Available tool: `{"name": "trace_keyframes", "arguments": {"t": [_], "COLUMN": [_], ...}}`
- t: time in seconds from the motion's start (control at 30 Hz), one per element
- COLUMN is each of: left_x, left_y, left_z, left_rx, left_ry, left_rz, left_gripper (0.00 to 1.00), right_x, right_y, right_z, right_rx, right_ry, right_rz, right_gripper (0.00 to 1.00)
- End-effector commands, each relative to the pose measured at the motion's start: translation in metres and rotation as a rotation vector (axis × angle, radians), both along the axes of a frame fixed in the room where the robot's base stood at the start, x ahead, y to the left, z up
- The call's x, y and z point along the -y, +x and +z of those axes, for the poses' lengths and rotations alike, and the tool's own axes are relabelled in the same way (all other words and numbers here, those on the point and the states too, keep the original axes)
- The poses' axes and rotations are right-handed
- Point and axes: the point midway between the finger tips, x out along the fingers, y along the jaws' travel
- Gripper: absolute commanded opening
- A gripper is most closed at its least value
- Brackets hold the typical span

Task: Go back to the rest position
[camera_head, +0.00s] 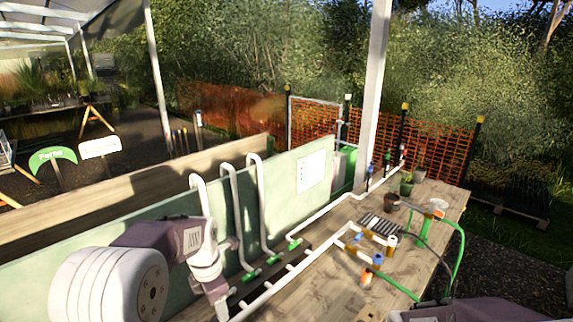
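My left arm comes in from the left. Its wrist bends down over the near end of the table, and the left gripper (219,302) points down at the bottom of the picture. Its fingertips are not clear, so I cannot tell whether it is open or shut or holds anything. Of my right arm only a purple-grey link shows at the bottom right edge; its gripper is out of the picture.
A wooden table (330,292) carries white pipes (290,280) with green fittings, a dark slotted tray (380,226), a brown pot (391,202) and a green hose (458,252). A pale green panel (285,182) with upright white pipes stands along its left side.

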Motion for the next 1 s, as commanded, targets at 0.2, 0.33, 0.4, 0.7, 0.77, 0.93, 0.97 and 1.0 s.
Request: {"name": "trace_keyframes", "arguments": {"t": [0.2, 0.33, 0.4, 0.7, 0.77, 0.93, 0.97, 1.0], "left_x": [0.017, 0.019, 0.019, 0.018, 0.018, 0.018, 0.018, 0.018], "left_y": [-0.089, -0.135, -0.154, -0.157, -0.157, -0.157, -0.157, -0.157], "left_z": [-0.028, -0.049, -0.059, -0.070, -0.070, -0.070, -0.070, -0.070], "left_rx": [0.015, 0.015, 0.010, 0.039, 0.038, 0.038, 0.038, 0.038], "left_ry": [0.044, 0.079, 0.094, 0.181, 0.184, 0.183, 0.183, 0.183], "left_rz": [-0.727, -1.252, -1.526, -2.178, -2.201, -2.205, -2.204, -2.204], "left_gripper": [0.59, 0.59, 0.59, 0.59, 0.59, 0.59, 0.59, 0.59], "right_x": [0.000, 0.000, 0.000, 0.000, 0.000, 0.000, 0.000, 0.000], "right_y": [0.000, 0.000, 0.000, 0.000, 0.000, 0.000, 0.000, 0.000], "right_z": [-0.018, -0.020, -0.019, -0.019, -0.019, -0.019, -0.019, -0.019], "right_rx": [0.000, 0.000, 0.000, 0.000, 0.000, 0.000, 0.000, 0.000], "right_ry": [0.000, 0.000, 0.000, 0.000, 0.000, 0.000, 0.000, 0.000], "right_rz": [0.000, 0.000, 0.000, 0.000, 0.000, 0.000, 0.000, 0.000], "right_gripper": [0.38, 0.38, 0.38, 0.38, 0.38, 0.38, 0.38, 0.38]}}
